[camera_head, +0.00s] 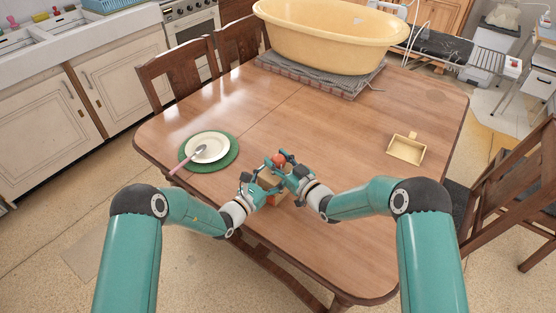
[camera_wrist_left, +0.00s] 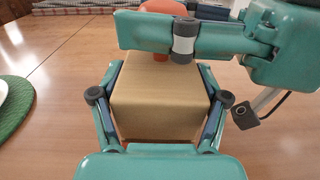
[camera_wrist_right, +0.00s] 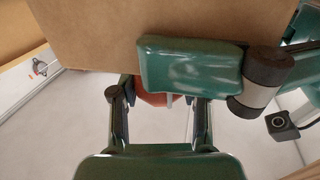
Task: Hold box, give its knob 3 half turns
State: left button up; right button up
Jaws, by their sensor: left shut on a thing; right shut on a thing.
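A small tan wooden box (camera_head: 271,184) is near the front middle of the table, mostly hidden by my grippers. My left gripper (camera_head: 262,186) is shut on the box. In the left wrist view the box (camera_wrist_left: 160,100) sits between its two fingers, one on each side. The box's orange-red knob (camera_head: 279,159) shows at my right gripper (camera_head: 284,167). In the right wrist view the red knob (camera_wrist_right: 157,98) is between the right fingers, partly covered by a teal gripper part, and that gripper is shut on it. The knob's exact angle cannot be told.
A green mat (camera_head: 228,161) with a white plate (camera_head: 214,143) and a pink-handled spoon (camera_head: 188,158) lies left of my grippers. A small yellow scoop-like tray (camera_head: 407,150) lies to the right. A large yellow tub (camera_head: 330,40) stands at the back. The table between is clear.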

jog(key=shift+r+m+t+h, duration=0.1)
jog(key=shift+m+t+h, duration=0.3)
jog(key=shift+h, duration=0.1)
jog(key=m+t+h, duration=0.1)
jog(key=m+h, duration=0.1)
jog(key=h, duration=0.1)
jog(key=shift+a+t, duration=0.1)
jog(key=shift+t, duration=0.3)
jog(key=shift+m+t+h, duration=0.7)
jog(key=shift+m+h, duration=0.9)
jog(key=shift+h, duration=0.6)
jog(key=shift+d, duration=0.2)
jog(key=o, duration=1.2)
jog(key=shift+s, duration=0.1)
jog(key=s, duration=0.4)
jog(key=s+d, duration=0.1)
jog(key=s, duration=0.6)
jog(key=shift+s+d, duration=0.3)
jog(key=shift+d, duration=0.1)
